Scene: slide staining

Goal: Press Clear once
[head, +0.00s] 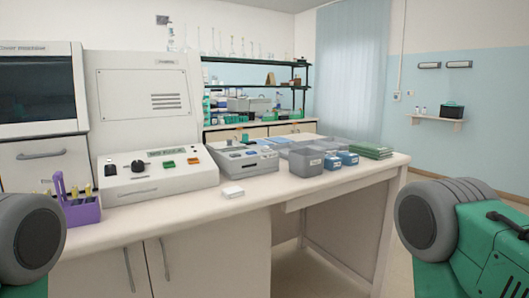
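A white bench machine (150,183) stands on the counter at left, with a tall white cabinet behind it. Its sloped panel carries a green display (166,151), a green button (168,164), an orange button (193,161), a black knob (138,166) and another dark control (110,169). The button labels are too small to read, so I cannot tell which is Clear. A smaller grey device (243,159) with a screen and keys sits to its right. Neither gripper shows; only upper parts of my two arms are at the lower corners, apart from the machine.
A purple rack with tubes (83,212) stands left of the machine, near the front edge. A small white box (233,192) lies in front of the grey device. Grey containers (305,161), blue boxes (348,158) and green folders (370,152) fill the right. Counter front is mostly clear.

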